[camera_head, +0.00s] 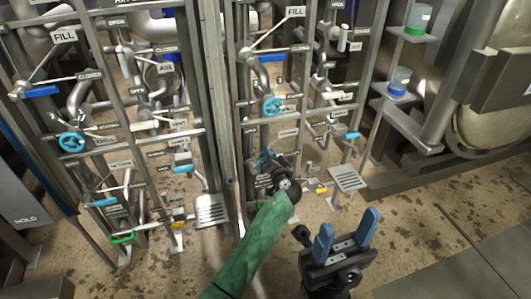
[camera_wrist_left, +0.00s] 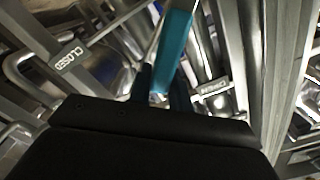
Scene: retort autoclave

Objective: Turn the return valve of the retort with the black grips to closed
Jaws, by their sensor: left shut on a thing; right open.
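My left gripper (camera_head: 268,165) is at the lower part of the right-hand pipe rack, at the end of the green-sleeved arm. In the left wrist view its dark fingers (camera_wrist_left: 163,88) are shut on a blue-green valve lever (camera_wrist_left: 174,48). A CLOSED plate (camera_wrist_left: 68,57) is left of the lever, and another plate, apparently OPEN (camera_wrist_left: 214,87), is right of it. In the head view my gripper and wrist mostly hide this valve. I cannot read a return label or make out black grips. My right gripper (camera_head: 345,238) is open and empty, with blue fingers, above the floor.
The left rack carries a blue FILL lever (camera_head: 40,91), a blue handwheel (camera_head: 71,142) and a green lever (camera_head: 122,238). Near my left gripper are another handwheel (camera_head: 272,107) and a yellow-tipped lever (camera_head: 321,190). A metal post (camera_head: 213,100) separates the racks. Floor at the lower right is open.

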